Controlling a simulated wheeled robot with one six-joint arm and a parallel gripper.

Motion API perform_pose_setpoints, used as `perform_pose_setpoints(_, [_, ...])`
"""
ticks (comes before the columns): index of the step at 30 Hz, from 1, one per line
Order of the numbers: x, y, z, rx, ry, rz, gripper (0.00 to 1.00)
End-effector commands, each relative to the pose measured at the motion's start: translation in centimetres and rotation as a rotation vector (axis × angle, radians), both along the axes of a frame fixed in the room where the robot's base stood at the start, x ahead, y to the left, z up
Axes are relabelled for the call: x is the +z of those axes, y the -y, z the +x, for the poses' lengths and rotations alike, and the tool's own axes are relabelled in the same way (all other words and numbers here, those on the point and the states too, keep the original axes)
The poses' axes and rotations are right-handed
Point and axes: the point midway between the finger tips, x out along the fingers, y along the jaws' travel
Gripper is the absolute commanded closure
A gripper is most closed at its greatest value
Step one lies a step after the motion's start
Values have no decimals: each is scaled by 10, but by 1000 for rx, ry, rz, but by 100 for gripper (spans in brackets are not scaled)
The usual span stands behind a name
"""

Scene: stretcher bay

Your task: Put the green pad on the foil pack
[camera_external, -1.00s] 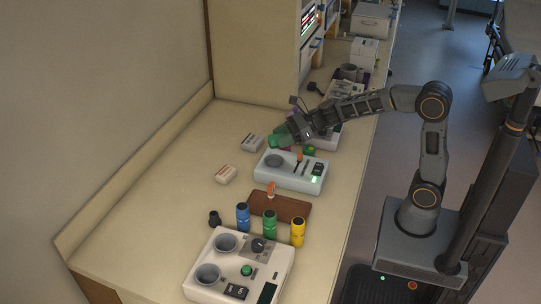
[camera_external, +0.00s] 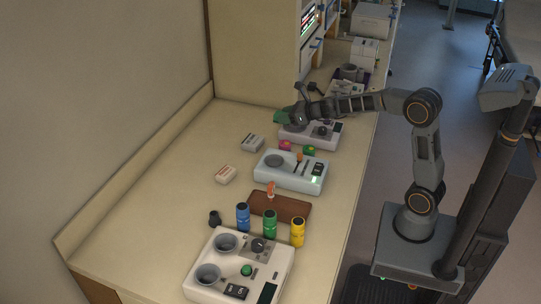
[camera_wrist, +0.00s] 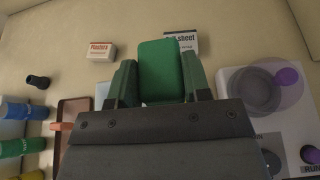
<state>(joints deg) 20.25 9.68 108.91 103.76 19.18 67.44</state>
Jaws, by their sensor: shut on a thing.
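The green pad (camera_wrist: 160,70) is between the two fingers of my gripper (camera_wrist: 158,84) in the wrist view. In the external view the pad (camera_external: 282,117) is held above the counter near the back device, at the tip of my gripper (camera_external: 292,118).
A white plasters box (camera_external: 226,174) lies nearby. A pale blue device (camera_external: 290,180) and a back device (camera_external: 322,143) stand to the right, with pink (camera_external: 285,146) and green (camera_external: 309,150) pieces between. A brown tray (camera_external: 292,209) and several bottles are nearer. The counter's left side is clear.

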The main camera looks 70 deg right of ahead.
Motion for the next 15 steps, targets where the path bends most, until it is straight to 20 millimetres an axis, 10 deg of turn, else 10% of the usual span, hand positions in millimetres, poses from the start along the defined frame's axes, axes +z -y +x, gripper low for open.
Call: perform_pose_setpoints(15, [-47,20,88,1,-3,0,78])
